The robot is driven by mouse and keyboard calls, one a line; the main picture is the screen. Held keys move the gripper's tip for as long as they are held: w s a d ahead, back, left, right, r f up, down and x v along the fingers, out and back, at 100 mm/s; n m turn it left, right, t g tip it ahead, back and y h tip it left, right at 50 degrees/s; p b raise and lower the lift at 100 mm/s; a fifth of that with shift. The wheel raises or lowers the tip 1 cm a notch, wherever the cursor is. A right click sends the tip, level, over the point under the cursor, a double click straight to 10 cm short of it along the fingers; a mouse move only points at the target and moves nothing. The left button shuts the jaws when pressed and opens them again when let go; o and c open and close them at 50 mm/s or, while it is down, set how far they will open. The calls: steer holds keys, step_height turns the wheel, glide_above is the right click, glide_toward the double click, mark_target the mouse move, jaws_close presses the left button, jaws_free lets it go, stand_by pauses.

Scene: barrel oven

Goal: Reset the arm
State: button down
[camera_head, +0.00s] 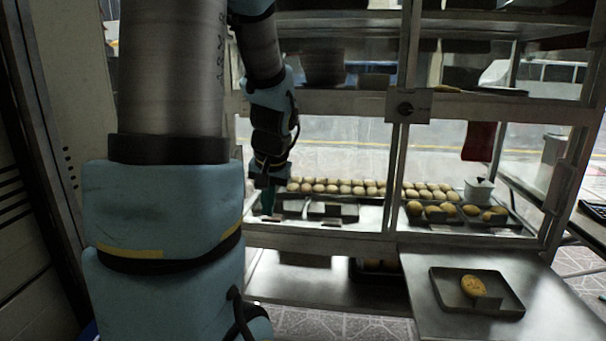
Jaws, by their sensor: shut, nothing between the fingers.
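My arm fills the left of the view, with its large links in front and its far end reaching toward the glass-fronted cabinet. My gripper (268,196) is at the end of the arm, pointing down in front of the cabinet's left pane, near the left end of the row of buns. It is small and dark here. It is shut, with nothing seen held in it. Whether it touches the cabinet cannot be told.
The cabinet frame (398,160) spans the middle. Behind its glass are rows of buns (345,187) and trays of bread (433,212). A dark tray (446,296) with a round bread (473,286) lies on a metal shelf (424,322) at lower right.

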steer(key=s+d+f+g+h, duration=0.1)
steer(key=s+f, duration=0.1)
steer(key=s, duration=0.4)
steer(key=s+d+f+g+h, duration=0.1)
steer(key=s+d+f, duration=0.1)
steer(key=s, duration=0.3)
step_height(320, 180, up, 14)
steer(key=p, duration=1.4)
steer(key=shift+n, duration=0.3)
steer(key=shift+w+f, duration=0.1)
steer(key=shift+w, duration=0.1)
